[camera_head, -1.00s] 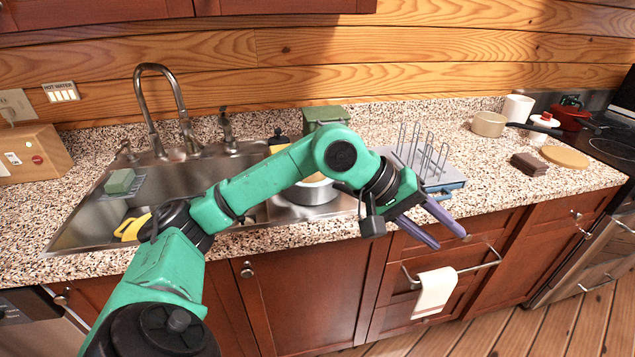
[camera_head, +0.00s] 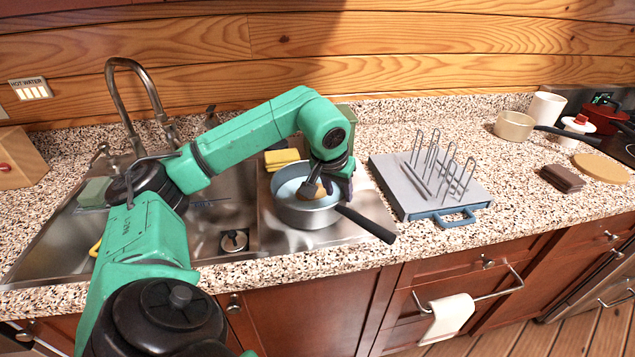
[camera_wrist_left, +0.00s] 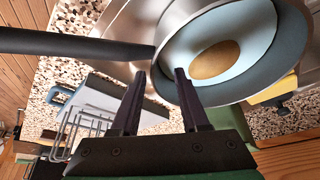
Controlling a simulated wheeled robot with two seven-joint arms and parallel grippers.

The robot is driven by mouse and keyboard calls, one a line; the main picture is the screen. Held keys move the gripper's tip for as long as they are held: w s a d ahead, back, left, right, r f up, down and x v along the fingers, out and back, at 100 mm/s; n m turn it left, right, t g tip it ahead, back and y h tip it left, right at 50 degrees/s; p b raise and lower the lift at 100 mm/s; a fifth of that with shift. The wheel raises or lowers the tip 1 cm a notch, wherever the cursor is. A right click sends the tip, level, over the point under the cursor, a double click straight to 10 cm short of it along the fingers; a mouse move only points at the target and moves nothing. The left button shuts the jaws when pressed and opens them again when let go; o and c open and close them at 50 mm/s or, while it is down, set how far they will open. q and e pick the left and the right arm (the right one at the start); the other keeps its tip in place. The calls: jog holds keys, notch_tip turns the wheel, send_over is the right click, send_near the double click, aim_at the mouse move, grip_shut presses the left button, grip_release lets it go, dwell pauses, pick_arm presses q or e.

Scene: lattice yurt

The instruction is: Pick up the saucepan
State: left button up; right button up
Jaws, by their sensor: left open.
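The handle points toward the front right, over the basin's edge. It also shows in the wrist view as a saucepan (camera_wrist_left: 262,88), with a tan round patch on its inner bottom. My left gripper (camera_head: 337,190) points down over the saucepan's right side and hides part of it. In the wrist view, the open, empty fingers of the gripper (camera_wrist_left: 162,73) appear near the rim where the handle joins. Contact cannot be told. My right gripper is out of view.
A grey rack (camera_head: 405,190) with metal prongs stands right of the sink. A cream pan (camera_head: 514,126) with a dark handle stands farther right.

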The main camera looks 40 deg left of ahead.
aim_at(343, 202)
pick_arm(q)
jog(key=p+x, duration=0.1)
jog(key=x, duration=0.3)
jog(key=shift+w+f+p, duration=0.25)
jog(key=shift+f+p, duration=0.05)
jog(key=shift+p, duration=0.05)
jog(key=shift+w+d+f, duration=0.1)
jog(key=shift+f, duration=0.4)
jog(key=shift+w, duration=0.1)
grip_shut()
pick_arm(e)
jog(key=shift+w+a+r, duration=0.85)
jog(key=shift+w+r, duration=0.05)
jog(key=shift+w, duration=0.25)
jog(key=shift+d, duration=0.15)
